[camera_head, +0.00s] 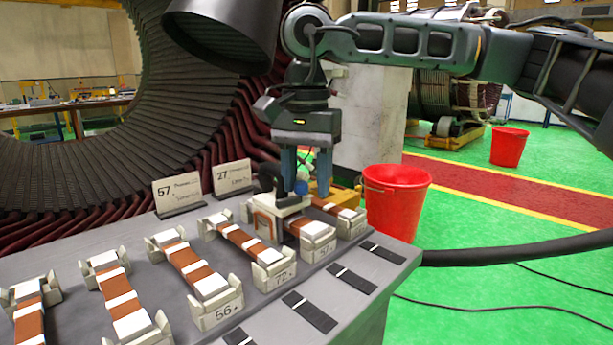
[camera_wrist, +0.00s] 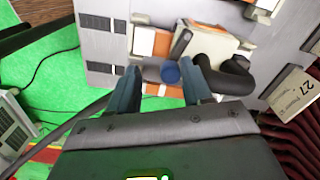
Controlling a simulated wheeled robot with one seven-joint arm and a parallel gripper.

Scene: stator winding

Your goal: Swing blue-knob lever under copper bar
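The blue knob (camera_head: 301,187) belongs to a small white device (camera_head: 280,205) near the far right of the grey bench. In the wrist view the blue knob (camera_wrist: 171,73) lies between my gripper's two blue-grey fingers. A grey lever-like part (camera_wrist: 181,43) shows by the knob, partly hidden. A dark curved handle (camera_wrist: 235,76) rises from the device. A copper bar with white bands (camera_head: 307,225) runs beside the device; it also shows in the wrist view (camera_wrist: 153,42). My gripper (camera_head: 305,189) points down, open, with gaps beside the knob. Whether a finger touches it is unclear.
Several other copper bars in white holders (camera_head: 190,264) fill the bench (camera_head: 365,310). Cards marked 57 (camera_head: 178,192) and 27 (camera_head: 232,176) stand behind. A red bucket (camera_head: 397,205) stands beyond the bench.

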